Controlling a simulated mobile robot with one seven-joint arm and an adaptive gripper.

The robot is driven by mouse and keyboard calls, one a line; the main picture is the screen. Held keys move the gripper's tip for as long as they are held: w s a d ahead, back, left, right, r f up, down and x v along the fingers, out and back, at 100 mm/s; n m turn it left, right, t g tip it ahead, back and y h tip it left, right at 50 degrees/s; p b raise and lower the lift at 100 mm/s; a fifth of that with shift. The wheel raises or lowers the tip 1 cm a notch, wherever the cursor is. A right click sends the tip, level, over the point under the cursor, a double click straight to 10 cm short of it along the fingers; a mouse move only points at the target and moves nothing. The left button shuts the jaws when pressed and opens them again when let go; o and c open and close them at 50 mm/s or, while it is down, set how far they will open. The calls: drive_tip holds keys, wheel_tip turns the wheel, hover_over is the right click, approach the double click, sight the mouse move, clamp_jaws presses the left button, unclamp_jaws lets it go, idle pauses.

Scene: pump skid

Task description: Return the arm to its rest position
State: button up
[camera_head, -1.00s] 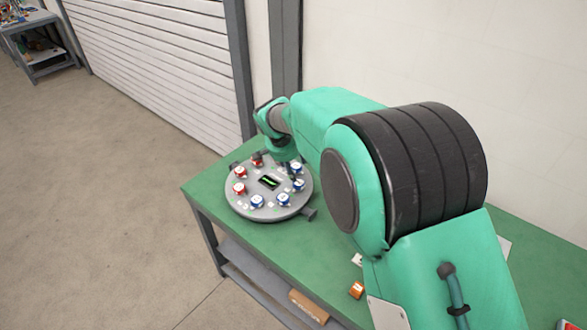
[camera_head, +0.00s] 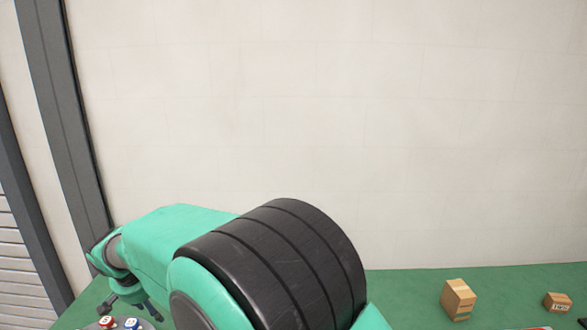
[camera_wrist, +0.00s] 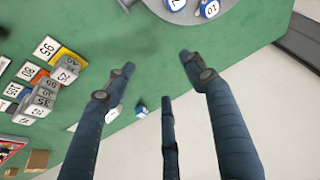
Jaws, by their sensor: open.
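My green arm with its black ribbed joint (camera_head: 280,265) reaches left over the table in the head view. My gripper (camera_head: 136,302) hangs at its far end near a round grey plate (camera_head: 92,326), partly cut off by the lower edge. In the wrist view, my gripper (camera_wrist: 155,75) has three dark blue fingers spread apart with nothing between them. The fingers extend over the green table top (camera_wrist: 125,25). The plate's edge (camera_wrist: 176,14) shows at the top of the wrist view.
Numbered blocks (camera_wrist: 45,92) are grouped at the left of the wrist view. A small blue-and-white piece (camera_wrist: 140,107) lies near the fingers. Two cardboard boxes, one taller (camera_head: 458,300) and one smaller (camera_head: 557,302), stand at the table's right. A pale wall (camera_head: 330,120) rises behind.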

drive_tip(key=d+r, duration=0.5)
drive_tip(key=d, duration=0.5)
drive_tip(key=d+r+m, duration=0.1)
drive_tip(key=d+r, duration=0.4)
drive_tip(key=d, duration=0.4)
drive_tip(key=d+r, duration=0.5)
drive_tip(key=d, duration=0.5)
drive_tip(key=s+d+r, duration=0.2)
drive_tip(key=s+d, duration=0.2)
drive_tip(key=d, duration=0.5)
drive_tip(key=s+d+r, duration=0.3)
drive_tip(key=s+d, duration=0.2)
drive_tip(key=d, duration=0.4)
drive_tip(key=s+d+f, duration=0.2)
drive_tip(key=s+d, duration=0.5)
drive_tip(key=s, duration=0.2)
drive_tip(key=s+d+f+t, duration=0.1)
drive_tip(key=s+d, duration=0.6)
drive_tip(key=s, duration=0.3)
drive_tip(key=shift+s+d+f+m+h, duration=0.3)
drive_tip(key=shift+d+f+m+h, duration=0.05)
drive_tip(key=shift+f+m+h, duration=0.05)
drive_tip(key=shift+r, duration=0.1)
